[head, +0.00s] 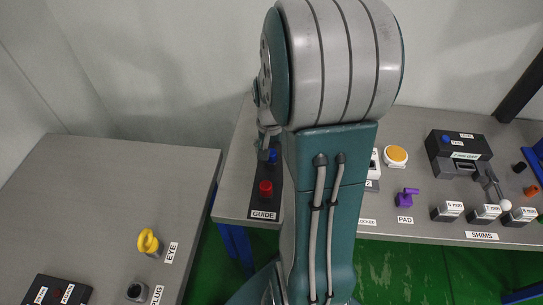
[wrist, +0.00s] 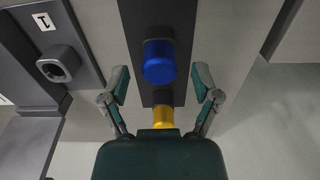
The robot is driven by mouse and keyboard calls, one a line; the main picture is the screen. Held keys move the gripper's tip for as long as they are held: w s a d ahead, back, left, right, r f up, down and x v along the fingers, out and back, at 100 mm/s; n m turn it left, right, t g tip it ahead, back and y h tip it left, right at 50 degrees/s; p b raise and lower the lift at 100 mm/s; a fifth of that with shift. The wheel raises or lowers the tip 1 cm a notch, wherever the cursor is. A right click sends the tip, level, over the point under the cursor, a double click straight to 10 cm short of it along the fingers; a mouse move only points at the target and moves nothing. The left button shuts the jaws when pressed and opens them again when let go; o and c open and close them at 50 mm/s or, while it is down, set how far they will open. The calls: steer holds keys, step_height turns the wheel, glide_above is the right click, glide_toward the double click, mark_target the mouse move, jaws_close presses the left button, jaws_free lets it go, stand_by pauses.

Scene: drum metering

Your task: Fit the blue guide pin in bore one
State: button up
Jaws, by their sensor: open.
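The blue guide pin (wrist: 159,62) stands upright on a dark strip in the wrist view. Its top also shows in the head view (head: 272,155), just below my gripper (head: 265,133). My gripper (wrist: 161,84) is open, with one finger to each side of the pin's line and nothing between them that I can see held. A grey ring-shaped socket (wrist: 58,65) beside a label reading 1 (wrist: 44,21) sits at the upper left of the wrist view. My arm hides part of the bench in the head view.
A red pin (head: 265,188) stands in front of the blue one, by the GUIDE label (head: 264,215). A yellow pin (wrist: 163,117) is close by in the wrist view. An orange button (head: 396,154) and purple part (head: 408,197) lie right. A gap separates the left bench (head: 110,185).

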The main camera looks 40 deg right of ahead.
steer(key=shift+f, duration=0.8)
stand_by(0.4)
jaws_close()
steer(key=shift+r, duration=0.1)
steer(key=shift+r, duration=2.9)
steer(key=shift+r, duration=2.05)
